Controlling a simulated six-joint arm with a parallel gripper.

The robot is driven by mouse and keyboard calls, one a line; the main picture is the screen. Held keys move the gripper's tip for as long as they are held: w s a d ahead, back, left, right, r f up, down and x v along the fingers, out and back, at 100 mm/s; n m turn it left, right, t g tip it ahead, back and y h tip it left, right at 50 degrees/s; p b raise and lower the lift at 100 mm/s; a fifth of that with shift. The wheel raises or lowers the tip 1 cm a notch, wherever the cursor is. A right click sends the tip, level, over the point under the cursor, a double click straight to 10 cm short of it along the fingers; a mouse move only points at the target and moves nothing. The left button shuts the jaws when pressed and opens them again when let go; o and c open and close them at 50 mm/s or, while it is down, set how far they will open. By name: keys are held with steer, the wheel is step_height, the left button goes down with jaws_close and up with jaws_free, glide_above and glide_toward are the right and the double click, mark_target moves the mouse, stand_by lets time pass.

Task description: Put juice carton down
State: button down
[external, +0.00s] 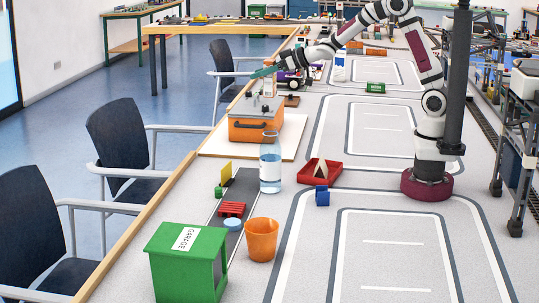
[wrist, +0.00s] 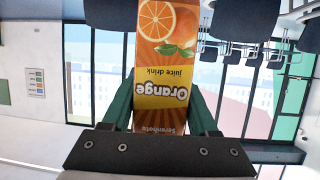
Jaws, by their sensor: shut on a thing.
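The orange juice carton (wrist: 165,60) fills the middle of the wrist view, with its print upside down there. My gripper (wrist: 160,115) is shut on it, with a green finger on each side. In the external view my gripper (external: 264,72) reaches left across the table and holds the carton (external: 269,88) upright over the orange box (external: 256,125) with a grey top. I cannot tell whether the carton's base touches the box. The carton's lower end is hidden in the wrist view.
The orange box stands on a white board (external: 209,151) by the table's left edge. A water bottle (external: 270,163), a red tray (external: 333,179), an orange cup (external: 261,240) and a green garage (external: 189,262) stand nearer. The road-marked table middle is mostly clear.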

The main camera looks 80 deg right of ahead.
steer(key=a+r+n+y, duration=0.2)
steer(key=a+n+y, duration=0.25)
steer(key=a, duration=0.45)
steer(key=s+a+f+n+g+y, duration=0.2)
steer(key=s+a+n+g+y, duration=0.25)
steer(key=s+a, duration=0.4)
steer(key=s+a+f+n+g+y, duration=0.2)
steer(key=s+a+n+g+y, duration=0.25)
steer(key=a, duration=0.75)
step_height(320, 180, down, 10)
steer(key=shift+n+t, duration=0.3)
steer(key=shift+n, duration=0.05)
steer(key=a+f, duration=1)
steer(key=a, duration=0.1)
steer(key=shift+s+a+f, duration=0.15)
steer(key=shift+s+a, duration=0.05)
steer(key=shift+s, duration=0.05)
steer(key=shift+f, duration=0.4)
